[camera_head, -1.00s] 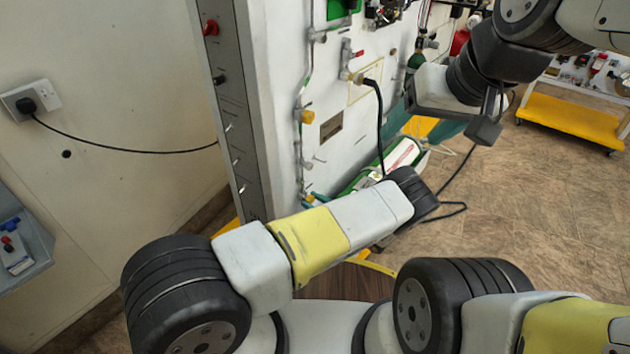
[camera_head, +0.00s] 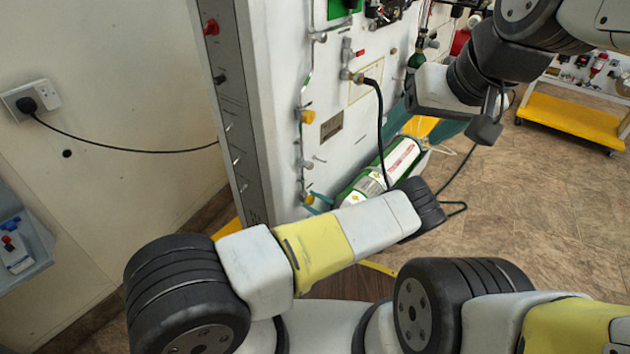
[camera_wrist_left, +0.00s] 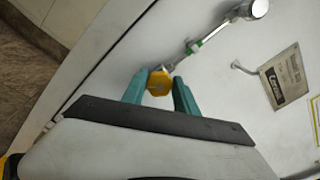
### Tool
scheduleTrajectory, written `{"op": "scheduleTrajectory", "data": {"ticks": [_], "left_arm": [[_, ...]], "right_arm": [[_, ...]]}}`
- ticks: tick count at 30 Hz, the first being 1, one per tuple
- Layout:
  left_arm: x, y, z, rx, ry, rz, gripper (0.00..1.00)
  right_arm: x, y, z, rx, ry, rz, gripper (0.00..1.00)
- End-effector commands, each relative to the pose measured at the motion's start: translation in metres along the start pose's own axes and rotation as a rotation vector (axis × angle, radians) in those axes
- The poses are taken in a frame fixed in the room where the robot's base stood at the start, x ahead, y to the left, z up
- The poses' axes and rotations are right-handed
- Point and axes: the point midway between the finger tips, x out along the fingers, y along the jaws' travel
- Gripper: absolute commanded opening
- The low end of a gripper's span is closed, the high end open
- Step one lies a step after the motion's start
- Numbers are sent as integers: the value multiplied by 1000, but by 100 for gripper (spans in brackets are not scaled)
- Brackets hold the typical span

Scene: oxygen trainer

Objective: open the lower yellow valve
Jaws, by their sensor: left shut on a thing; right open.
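The lower yellow valve (camera_head: 308,199) is a small yellow knob low on the white panel. My left gripper (camera_head: 318,203) reaches it from the right, partly hidden by my own arm. In the left wrist view, the yellow knob (camera_wrist_left: 159,82) sits between the two teal fingers of my left gripper (camera_wrist_left: 160,92), which is shut on it. A metal stem with a green band runs from the knob to a round fitting. My right gripper (camera_head: 415,130) is open, with teal fingers apart, away from the valve at the panel's right side.
An upper yellow valve (camera_head: 307,117) sits above on the same panel (camera_head: 345,145). A green and white cylinder (camera_head: 385,170) lies right of the lower valve, with a black cable (camera_head: 381,130) hanging in front. A yellow-shelved cart (camera_head: 570,117) stands at the back right; floor there is clear.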

Motion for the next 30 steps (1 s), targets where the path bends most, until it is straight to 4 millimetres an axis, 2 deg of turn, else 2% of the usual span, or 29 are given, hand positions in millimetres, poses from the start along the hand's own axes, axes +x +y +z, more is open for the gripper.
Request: {"op": "scheduleTrajectory", "data": {"ticks": [9, 10, 13, 23, 26, 30], "left_arm": [[-1, 1, -1, 0, 5, 1, 0], [-1, 1, -1, 0, 5, 1, 39], [-1, 0, -1, 0, 4, 1, 57], [-2, 0, -1, 0, 2, 0, 57], [-11, 0, -1, -1, 4, 0, 57], [-35, 0, -1, -1, 5, -1, 57]], "right_arm": [[0, 0, 0, 0, 0, 0, 67], [0, 0, 0, 0, 0, 0, 67], [0, 0, 0, 0, 0, 0, 67], [0, 0, 0, 0, 0, 0, 67], [0, 0, 0, 0, 0, 0, 67], [0, 0, 0, 0, 0, 0, 67]]}}
